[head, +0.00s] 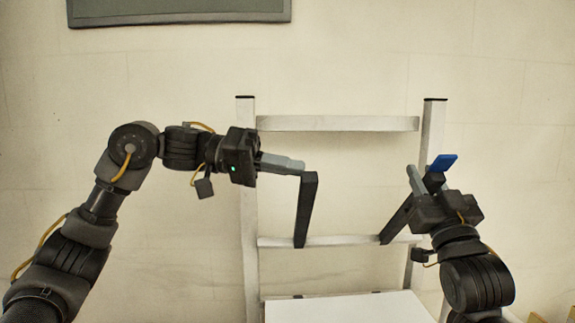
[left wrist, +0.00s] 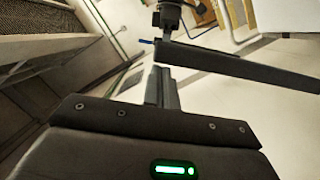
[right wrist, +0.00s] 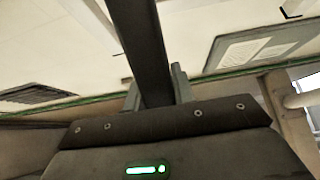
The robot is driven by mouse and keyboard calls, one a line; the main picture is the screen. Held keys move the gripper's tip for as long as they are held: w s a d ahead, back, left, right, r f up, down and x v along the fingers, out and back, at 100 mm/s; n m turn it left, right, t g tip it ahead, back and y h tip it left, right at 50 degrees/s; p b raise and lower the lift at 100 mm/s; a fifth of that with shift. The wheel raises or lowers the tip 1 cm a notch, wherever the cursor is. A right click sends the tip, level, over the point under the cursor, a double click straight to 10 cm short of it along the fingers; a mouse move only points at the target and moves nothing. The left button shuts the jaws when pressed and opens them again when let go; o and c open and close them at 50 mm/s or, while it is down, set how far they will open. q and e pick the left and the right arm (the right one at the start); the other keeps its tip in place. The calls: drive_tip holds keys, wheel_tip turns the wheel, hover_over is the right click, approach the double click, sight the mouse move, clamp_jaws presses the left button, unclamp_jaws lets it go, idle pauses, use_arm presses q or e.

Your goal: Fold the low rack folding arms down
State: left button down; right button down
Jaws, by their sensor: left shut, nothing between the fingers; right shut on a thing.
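The left folding arm (head: 305,210) is a dark bar on the rack's lower crossbar, standing nearly upright. My left gripper (head: 302,167) is shut and empty, its tips by the bar's top end; I cannot tell if they touch. In the left wrist view that bar (left wrist: 235,65) crosses just beyond the fingertips. The right folding arm (head: 396,222) slants up and right from the crossbar. My right gripper (head: 430,175) is shut on it near its upper end. In the right wrist view this bar (right wrist: 143,45) runs between the fingers (right wrist: 157,90).
The pale rack has two posts (head: 249,220), an upper crossbar (head: 338,123) and a lower crossbar (head: 345,240). A white panel (head: 345,308) lies low in front. A blue piece (head: 443,162) shows at my right fingers. A grey framed board (head: 180,10) hangs on the wall.

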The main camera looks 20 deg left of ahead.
use_arm(q)
drive_tip(key=shift+s+d+f, duration=0.35)
drive_tip(key=shift+s+f, duration=0.15)
drive_tip(key=shift+f, duration=0.05)
use_arm(e)
drive_tip(key=shift+w+d, duration=0.1)
drive_tip(key=c, duration=1.6)
unclamp_jaws()
drive_tip(key=o, duration=0.4)
use_arm(q)
drive_tip(key=shift+a+r, duration=0.1)
drive_tip(key=shift+a, duration=0.05)
use_arm(e)
drive_tip(key=shift+o, duration=0.2)
